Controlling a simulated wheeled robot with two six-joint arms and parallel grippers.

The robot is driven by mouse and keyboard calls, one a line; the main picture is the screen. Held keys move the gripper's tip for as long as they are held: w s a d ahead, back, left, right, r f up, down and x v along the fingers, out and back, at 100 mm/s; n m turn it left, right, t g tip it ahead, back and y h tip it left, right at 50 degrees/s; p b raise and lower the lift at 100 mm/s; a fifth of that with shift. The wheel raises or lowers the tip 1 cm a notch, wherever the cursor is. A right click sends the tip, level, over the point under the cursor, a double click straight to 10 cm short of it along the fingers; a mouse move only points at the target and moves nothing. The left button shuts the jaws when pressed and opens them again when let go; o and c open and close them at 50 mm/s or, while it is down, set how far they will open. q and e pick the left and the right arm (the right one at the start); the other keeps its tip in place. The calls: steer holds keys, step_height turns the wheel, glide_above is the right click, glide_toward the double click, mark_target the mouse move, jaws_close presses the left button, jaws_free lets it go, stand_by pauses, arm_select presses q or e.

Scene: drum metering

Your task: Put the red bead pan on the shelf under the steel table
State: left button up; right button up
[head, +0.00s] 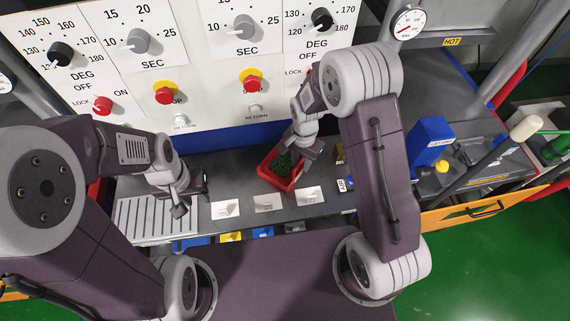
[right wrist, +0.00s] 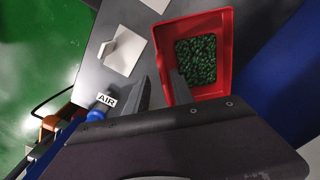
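The red bead pan (head: 268,176), holding dark green beads, stands on the steel table (head: 330,205) below the control panel. The right wrist view shows the pan (right wrist: 222,25) at upper right. My right gripper (head: 312,160) is at the pan's right side. In the right wrist view its fingers (right wrist: 161,90) are apart, one inside the pan over the beads and one outside, with the pan's near wall between them. I see no firm grip on the wall. My left gripper (head: 192,196) is open and empty above the table's left part. The shelf under the table is mostly hidden.
White cards (head: 267,203) stand along the table front. A slotted tray (head: 140,217) is at left. Blue and yellow items (head: 230,237) show below the front edge. A blue box (head: 430,138) stands at right. An orange-fronted drawer (head: 485,211) and green floor are beyond.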

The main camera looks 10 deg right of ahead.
mark_target(300, 171)
steer(key=shift+a+f, duration=0.15)
steer(key=shift+f, duration=0.2)
step_height(300, 171, down, 4)
steer(key=shift+w+f+p, duration=0.1)
steer(key=shift+p, duration=0.25)
steer(key=shift+w+f, duration=0.1)
steer(key=shift+f, duration=0.35)
jaws_close()
stand_by(0.6)
